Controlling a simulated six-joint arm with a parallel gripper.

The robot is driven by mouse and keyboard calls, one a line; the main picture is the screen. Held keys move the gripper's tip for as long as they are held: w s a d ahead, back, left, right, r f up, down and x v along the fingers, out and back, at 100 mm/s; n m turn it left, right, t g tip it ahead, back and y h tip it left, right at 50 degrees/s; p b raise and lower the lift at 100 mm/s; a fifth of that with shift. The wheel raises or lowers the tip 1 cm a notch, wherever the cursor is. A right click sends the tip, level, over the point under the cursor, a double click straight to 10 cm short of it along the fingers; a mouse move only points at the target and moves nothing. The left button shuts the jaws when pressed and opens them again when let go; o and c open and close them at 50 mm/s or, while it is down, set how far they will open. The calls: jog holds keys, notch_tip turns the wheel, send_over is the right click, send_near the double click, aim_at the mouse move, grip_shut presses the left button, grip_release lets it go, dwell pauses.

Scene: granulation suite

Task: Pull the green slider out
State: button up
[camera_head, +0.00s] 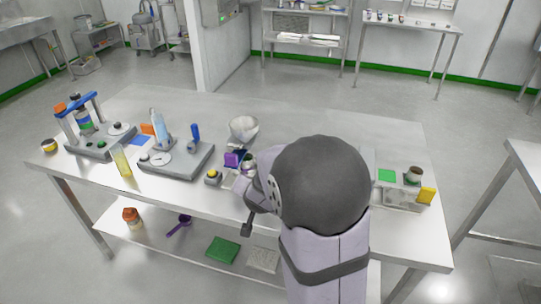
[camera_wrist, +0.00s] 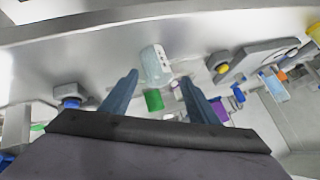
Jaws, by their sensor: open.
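In the wrist view a small green block (camera_wrist: 153,100), which looks like the green slider, shows between my fingers beside a pale translucent cup-like part (camera_wrist: 156,65). Whether the two are joined I cannot tell. My gripper (camera_wrist: 158,78) is open, its two blue-grey fingers spread to either side of the green block, and I see nothing gripped. How far the fingers are from it is unclear. In the head view my gripper (camera_head: 247,228) shows only as a dark finger at the table's front edge. My arm hides the table there, and I cannot make out the slider.
A yellow button (camera_head: 212,176) and a purple block (camera_head: 232,158) stand left of my arm, with a white bowl (camera_head: 244,128) behind.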

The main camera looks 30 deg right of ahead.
jog(key=w+d+h, duration=0.2)
jog(key=w+d, duration=0.1)
jog(key=w+d+n+t+h, duration=0.1)
jog(key=w+d+h, duration=0.1)
jog(key=w+d, duration=0.1)
jog(key=shift+w+h, duration=0.4)
jog(key=shift+w+d+r+n+t+h, duration=0.3)
jog(key=shift+w+d+n+h, duration=0.2)
jog(key=shift+h, duration=0.3)
jog(key=shift+p+x, duration=0.75)
jog(key=shift+x, duration=2.95)
jog(key=shift+c, duration=0.6)
grip_shut()
jog(key=s+d+b, duration=0.3)
jog(key=s+d, duration=0.5)
jog(key=shift+s+d+f, duration=0.1)
jog(key=shift+s+d, duration=0.2)
jog(key=shift+s, duration=0.05)
jog(key=shift+o, duration=0.6)
grip_release()
jog(key=shift+s+d, duration=0.1)
jog(key=shift+s, duration=0.05)
